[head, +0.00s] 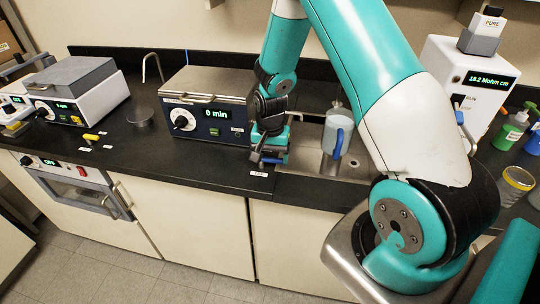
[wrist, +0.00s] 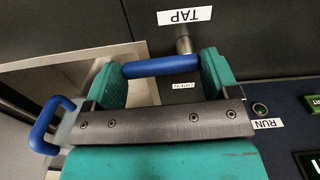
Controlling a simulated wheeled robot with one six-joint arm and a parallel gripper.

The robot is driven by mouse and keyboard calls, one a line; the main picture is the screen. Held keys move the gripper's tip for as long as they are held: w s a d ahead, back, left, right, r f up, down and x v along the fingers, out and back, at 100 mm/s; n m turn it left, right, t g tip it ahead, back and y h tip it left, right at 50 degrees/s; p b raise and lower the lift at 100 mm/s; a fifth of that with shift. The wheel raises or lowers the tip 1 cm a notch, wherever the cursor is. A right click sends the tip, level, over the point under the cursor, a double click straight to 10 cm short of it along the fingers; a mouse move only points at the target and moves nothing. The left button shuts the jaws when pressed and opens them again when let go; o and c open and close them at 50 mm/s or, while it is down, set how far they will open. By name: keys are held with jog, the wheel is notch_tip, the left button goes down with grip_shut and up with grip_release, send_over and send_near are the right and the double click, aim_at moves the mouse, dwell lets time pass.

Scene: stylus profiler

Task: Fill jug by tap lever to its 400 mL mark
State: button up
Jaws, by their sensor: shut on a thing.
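My gripper (head: 270,152) is at the sink's left front edge, low over the counter. In the wrist view my gripper (wrist: 160,78) has its teal fingers closed on the two ends of the blue tap lever (wrist: 160,66), beside a metal stem and under a TAP label (wrist: 180,17). A small label near the lever seems to read OPEN. The jug (head: 336,126), pale with a blue handle (head: 338,143), stands upright in the sink area, right of my gripper. Its blue handle also shows in the wrist view (wrist: 45,125). The water level and the 400 mL mark cannot be made out.
A bath unit reading 0 min (head: 215,113) stands just left of my gripper. The steel sink (head: 308,133) lies to its right. A water purifier (head: 468,75) and bottles (head: 510,130) stand at the right. A white instrument (head: 85,100) is at the left.

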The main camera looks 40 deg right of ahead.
aim_at(271, 159)
jog(key=shift+m, duration=0.4)
jog(key=o, duration=0.8)
notch_tip(271, 159, up, 18)
jog(key=b, duration=0.2)
jog(key=shift+f, duration=0.25)
jog(key=shift+s, duration=0.1)
